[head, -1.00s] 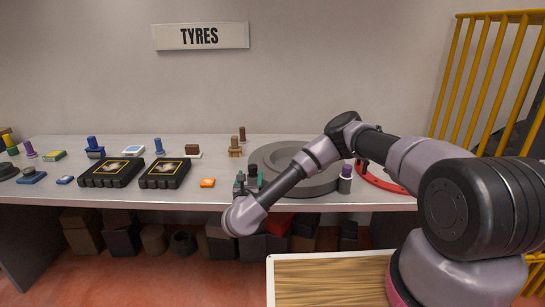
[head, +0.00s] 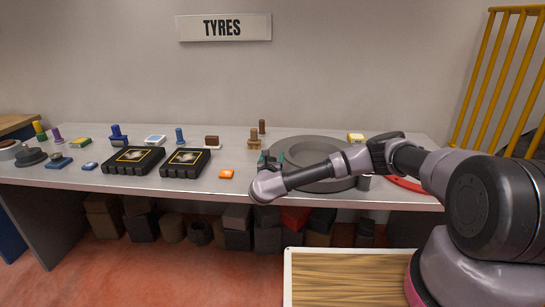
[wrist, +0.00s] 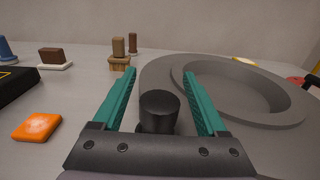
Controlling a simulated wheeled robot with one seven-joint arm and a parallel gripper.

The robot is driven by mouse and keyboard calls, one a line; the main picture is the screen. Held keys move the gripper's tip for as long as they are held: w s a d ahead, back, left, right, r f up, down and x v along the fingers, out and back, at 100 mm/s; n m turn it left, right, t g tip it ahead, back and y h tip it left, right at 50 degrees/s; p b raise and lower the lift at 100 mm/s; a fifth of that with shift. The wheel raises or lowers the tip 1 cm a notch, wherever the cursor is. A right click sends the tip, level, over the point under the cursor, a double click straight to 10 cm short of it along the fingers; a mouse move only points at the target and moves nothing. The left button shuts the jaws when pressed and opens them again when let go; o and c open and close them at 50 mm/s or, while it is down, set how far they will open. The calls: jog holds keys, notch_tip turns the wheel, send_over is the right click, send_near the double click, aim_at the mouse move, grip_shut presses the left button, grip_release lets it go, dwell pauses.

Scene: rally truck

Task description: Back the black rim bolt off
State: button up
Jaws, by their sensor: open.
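The black rim bolt (wrist: 159,108), a dark round-headed cylinder, stands upright between my gripper's fingers in the wrist view, with a visible gap on both sides. Its base is hidden behind the gripper's body. My gripper (wrist: 159,75) is open, its two teal fingers reaching past the bolt on either side. In the head view my gripper (head: 272,159) is at the left front edge of the large grey wheel rim (head: 302,145), and the bolt is not clearly distinguishable there. The rim (wrist: 230,120) fills the right of the wrist view.
An orange block (wrist: 38,126) lies left of my gripper. Brown bolts on bases (head: 254,138) stand behind it. Two black boxes (head: 134,160) and several small coloured parts are further left on the bench (head: 235,197). A red ring (head: 407,184) lies at right.

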grip_shut()
jog(key=shift+w+n+y, duration=0.1)
jog(key=shift+n+y, duration=0.3)
jog(key=s+a+n+g+y, duration=0.1)
jog(key=n+g+y, duration=0.5)
jog(key=s+a+n+g+y, duration=0.1)
jog(key=n+g+y, duration=0.5)
jog(key=g, duration=0.1)
jog(key=s+a+n+g+y, duration=0.1)
jog(key=n+g+y, duration=0.5)
jog(key=n, duration=0.1)
jog(key=shift+s+a+f+g, duration=0.1)
jog(key=shift+s+g, duration=0.15)
jog(key=shift+g, duration=0.15)
jog(key=shift+n+g, duration=0.3)
jog(key=shift+g, duration=0.1)
grip_release()
